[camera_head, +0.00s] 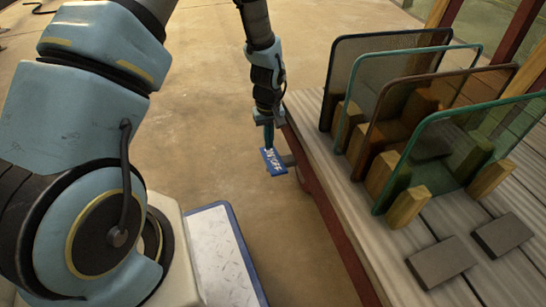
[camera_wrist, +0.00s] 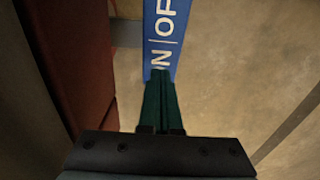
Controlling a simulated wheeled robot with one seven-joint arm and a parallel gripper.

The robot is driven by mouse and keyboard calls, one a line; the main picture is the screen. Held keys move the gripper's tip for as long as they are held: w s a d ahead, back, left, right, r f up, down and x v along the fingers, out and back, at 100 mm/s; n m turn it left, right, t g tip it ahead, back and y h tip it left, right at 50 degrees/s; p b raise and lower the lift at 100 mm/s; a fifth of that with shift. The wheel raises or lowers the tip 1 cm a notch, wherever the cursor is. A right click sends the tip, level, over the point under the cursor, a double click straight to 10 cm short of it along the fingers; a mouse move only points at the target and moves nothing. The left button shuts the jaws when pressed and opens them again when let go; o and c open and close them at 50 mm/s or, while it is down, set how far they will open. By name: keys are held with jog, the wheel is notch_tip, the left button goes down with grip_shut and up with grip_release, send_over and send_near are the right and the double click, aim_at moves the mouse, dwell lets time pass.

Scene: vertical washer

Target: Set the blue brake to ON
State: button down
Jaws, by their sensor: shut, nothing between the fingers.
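The blue brake (camera_head: 274,162) is a small blue plate with white ON and OFF lettering, beside the edge of the wooden platform in the head view. It also shows in the wrist view (camera_wrist: 166,38), at the top centre, with the lettering running along it. My gripper (camera_head: 268,146) is right above the brake in the head view. In the wrist view its green fingers (camera_wrist: 160,76) are together and empty, with their tips over the ON end of the plate and hiding part of that lettering. I cannot tell whether the tips touch the plate.
A wooden platform (camera_head: 447,232) with a red side beam (camera_head: 328,208) lies to the right. Several framed glass panes (camera_head: 470,142) stand on it between wooden blocks (camera_head: 408,207). Two dark flat pieces (camera_head: 441,263) lie in front. The concrete floor (camera_head: 215,60) to the left is clear.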

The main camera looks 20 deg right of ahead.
notch_tip(320, 180, up, 6)
jog(key=p, duration=0.5)
jog(key=shift+r, duration=0.15)
dwell(0.3)
jog(key=w+a+r+p, duration=0.1)
jog(key=w+a+r, duration=0.1)
jog(key=a+r, duration=0.55)
jog(key=w+a+r+p, duration=0.2)
jog(key=a+r, duration=0.5)
jog(key=r, duration=0.2)
jog(key=s+a+r+t+p, duration=0.1)
jog(key=s+a+r, duration=0.3)
jog(key=a+r, duration=0.3)
jog(key=s+a+r+t+p, duration=0.1)
jog(key=s+a+r+p, duration=0.1)
jog(key=s+a+r, duration=0.5)
jog(key=w+a+r+p, duration=0.1)
jog(key=r+p, duration=1.7)
jog(key=w+r+p, duration=0.2)
jog(key=r+p, duration=1.6)
jog(key=p, duration=0.1)
jog(key=shift+a, duration=0.35)
